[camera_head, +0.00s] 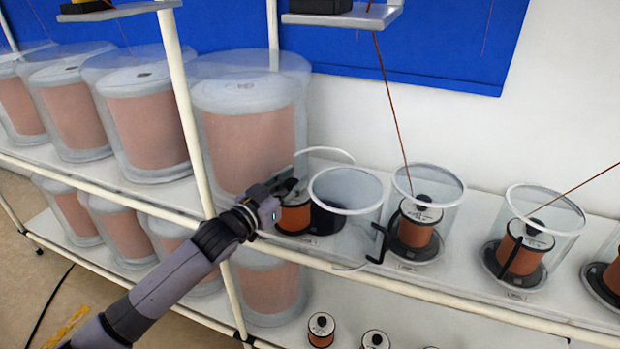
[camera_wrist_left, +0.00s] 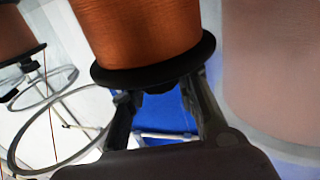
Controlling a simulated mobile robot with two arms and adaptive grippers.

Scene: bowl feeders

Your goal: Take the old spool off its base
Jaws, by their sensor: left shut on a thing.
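The old spool (camera_head: 295,219), wound with copper wire, shows below my left gripper (camera_head: 285,188) in the head view, at the left end of the row on the shelf. In the left wrist view the spool (camera_wrist_left: 140,30) has a black end flange, and the fingers of my left gripper (camera_wrist_left: 165,92) close on the dark part at that end. A black base (camera_head: 327,219) shows partly through a clear cylinder right of the spool. Whether the spool's lower end touches anything is hidden. My right gripper is not in view.
The clear cylinder (camera_head: 346,190) with a black handle (camera_head: 378,243) stands close right of the spool. More spools in clear cylinders (camera_head: 428,215) stand farther right with wires running up. Large covered spools (camera_head: 245,130) stand left and behind. A white post (camera_head: 188,105) is near my arm.

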